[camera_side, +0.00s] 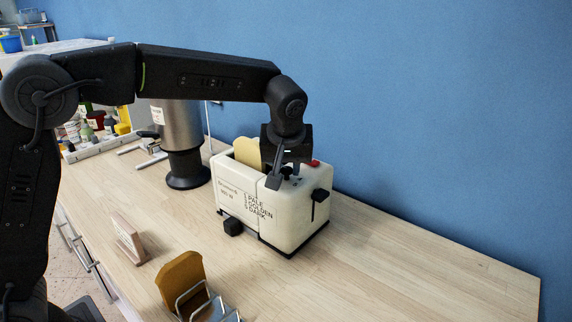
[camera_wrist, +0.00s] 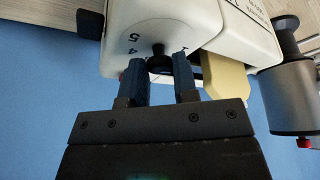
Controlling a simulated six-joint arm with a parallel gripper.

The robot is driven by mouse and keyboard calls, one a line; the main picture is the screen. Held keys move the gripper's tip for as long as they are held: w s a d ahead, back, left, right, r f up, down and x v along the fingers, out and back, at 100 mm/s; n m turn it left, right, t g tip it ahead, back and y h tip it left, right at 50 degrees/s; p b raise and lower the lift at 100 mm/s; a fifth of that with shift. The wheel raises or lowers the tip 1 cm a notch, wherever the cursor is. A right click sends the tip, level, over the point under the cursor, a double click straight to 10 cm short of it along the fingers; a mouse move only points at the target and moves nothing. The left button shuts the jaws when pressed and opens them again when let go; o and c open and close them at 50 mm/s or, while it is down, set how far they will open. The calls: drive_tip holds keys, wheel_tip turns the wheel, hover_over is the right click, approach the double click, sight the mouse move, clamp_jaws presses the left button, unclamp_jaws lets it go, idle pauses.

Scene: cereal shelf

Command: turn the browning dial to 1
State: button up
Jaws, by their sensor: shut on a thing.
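The cream toaster (camera_side: 290,211) stands on the wooden counter, with a slice of bread (camera_side: 247,152) in its slot. The bread also shows in the wrist view (camera_wrist: 226,78). My gripper (camera_side: 284,176) is over the toaster's top. In the wrist view my gripper (camera_wrist: 161,75) has its two blue-grey fingers on either side of the black browning dial (camera_wrist: 159,62), shut on it. The numbers 4 and 5 (camera_wrist: 134,45) show on the left of the dial. A mark by the right finger is partly hidden and I cannot read it. The dial's pointer is not clear.
A black lever (camera_side: 320,195) and a red button (camera_side: 314,163) are on the toaster. A steel appliance (camera_side: 182,135) stands behind it at left. A toast rack (camera_side: 195,300) with brown toast is in front. The counter at right is clear.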

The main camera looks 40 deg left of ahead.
drive_tip(key=shift+r+n, duration=0.1)
drive_tip(key=shift+n, duration=0.4)
drive_tip(key=o, duration=0.9)
drive_tip(key=shift+y, duration=0.3)
drive_tip(key=v, duration=1.3)
drive_tip(key=shift+r, duration=0.45)
drive_tip(key=shift+w, duration=0.1)
